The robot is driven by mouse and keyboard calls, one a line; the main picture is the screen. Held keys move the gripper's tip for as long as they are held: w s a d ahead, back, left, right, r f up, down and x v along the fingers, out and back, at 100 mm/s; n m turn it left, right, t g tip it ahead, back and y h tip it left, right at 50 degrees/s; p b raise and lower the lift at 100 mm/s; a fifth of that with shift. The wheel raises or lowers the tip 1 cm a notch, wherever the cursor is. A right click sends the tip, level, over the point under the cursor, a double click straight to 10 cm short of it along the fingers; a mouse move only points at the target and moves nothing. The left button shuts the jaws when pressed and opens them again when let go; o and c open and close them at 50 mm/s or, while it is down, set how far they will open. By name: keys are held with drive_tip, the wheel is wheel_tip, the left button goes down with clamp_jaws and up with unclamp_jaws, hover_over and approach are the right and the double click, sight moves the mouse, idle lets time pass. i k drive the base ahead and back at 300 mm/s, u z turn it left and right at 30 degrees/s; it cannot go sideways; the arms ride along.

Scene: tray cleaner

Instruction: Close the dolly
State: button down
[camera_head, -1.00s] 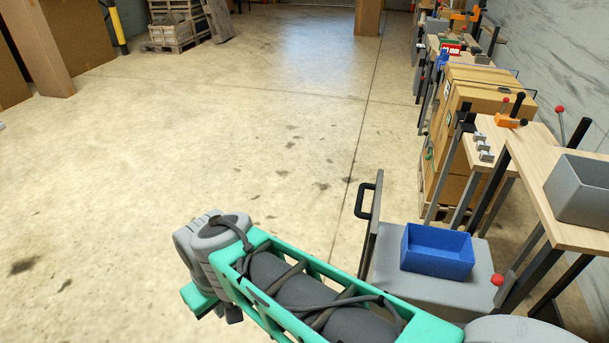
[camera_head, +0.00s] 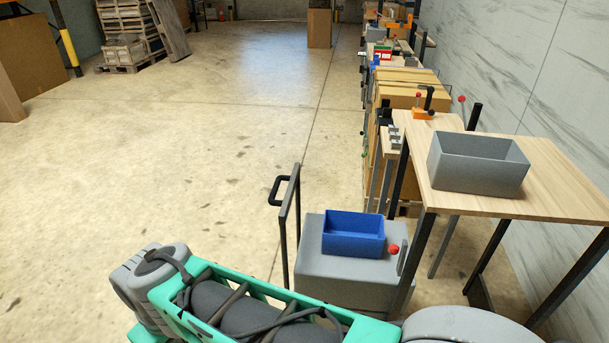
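The dolly appears to be the grey box-like unit (camera_head: 322,268) at the lower middle, beside the wooden table. A thin dark panel or frame (camera_head: 291,225), seen nearly edge-on, stands upright at its left side. A black handle (camera_head: 278,187) sticks out to the left near the top of this panel. The panel looks swung out, but its hinge and the unit's front are hard to make out. A blue bin (camera_head: 353,240) rests on top of the unit. My green and grey arm crosses the bottom and hides the unit's lower part. My gripper is not in view.
A wooden table (camera_head: 560,190) with a grey bin (camera_head: 470,175) stands at the right, its legs close to the unit. A red knob (camera_head: 393,249) is beside the blue bin. Cardboard boxes (camera_head: 405,85) line the wall behind. The concrete floor (camera_head: 190,150) at left is clear.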

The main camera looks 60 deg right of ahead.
sight(368, 287)
drive_tip(key=z, duration=0.6)
drive_tip(key=i, duration=1)
